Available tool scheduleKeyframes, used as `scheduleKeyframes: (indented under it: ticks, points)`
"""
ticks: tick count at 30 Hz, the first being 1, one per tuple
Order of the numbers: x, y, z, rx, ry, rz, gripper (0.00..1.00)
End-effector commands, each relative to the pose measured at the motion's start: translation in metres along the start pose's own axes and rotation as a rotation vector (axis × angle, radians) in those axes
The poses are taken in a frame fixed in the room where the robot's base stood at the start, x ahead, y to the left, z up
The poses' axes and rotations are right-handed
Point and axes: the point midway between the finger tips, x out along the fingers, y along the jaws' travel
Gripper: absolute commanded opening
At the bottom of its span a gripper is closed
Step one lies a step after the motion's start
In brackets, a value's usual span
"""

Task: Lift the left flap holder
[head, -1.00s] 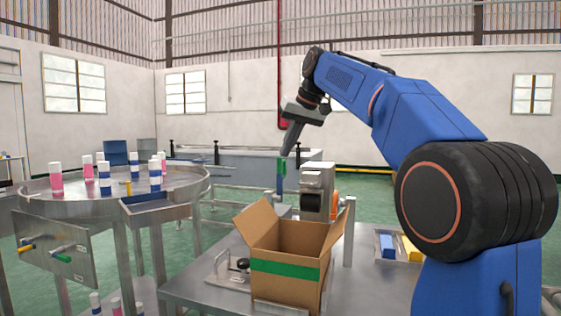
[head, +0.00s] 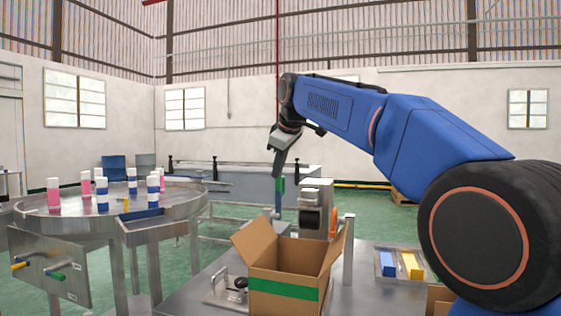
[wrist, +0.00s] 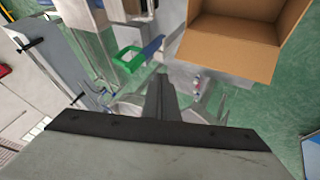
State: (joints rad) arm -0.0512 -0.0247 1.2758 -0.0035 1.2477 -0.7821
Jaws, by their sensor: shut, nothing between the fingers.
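My gripper (head: 277,172) is shut and empty, pointing down above and behind the cardboard box in the head view. Its fingers (wrist: 159,98) are together in the wrist view. The open box (head: 284,278) has a green band and its side flaps spread out; its inside (wrist: 235,42) shows at the upper right of the wrist view. A metal plate with a black knob (head: 240,283) lies left of the box, and an upright metal post (head: 349,250) stands to its right. I cannot tell which part is the left flap holder.
A grey machine (head: 316,205) stands behind the box. A round table (head: 180,203) with several cans is at left; a tray (head: 380,273) is at right.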

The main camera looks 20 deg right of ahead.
Motion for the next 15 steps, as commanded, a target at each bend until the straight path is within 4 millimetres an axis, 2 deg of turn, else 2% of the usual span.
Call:
scheduleKeyframes:
  ticks: [7,15]
  points:
    - [0.044,0.000,0.000,0.001,-0.002,-0.002,0.00]
    - [0.059,0.029,0.000,0.003,0.000,0.001,0.00]
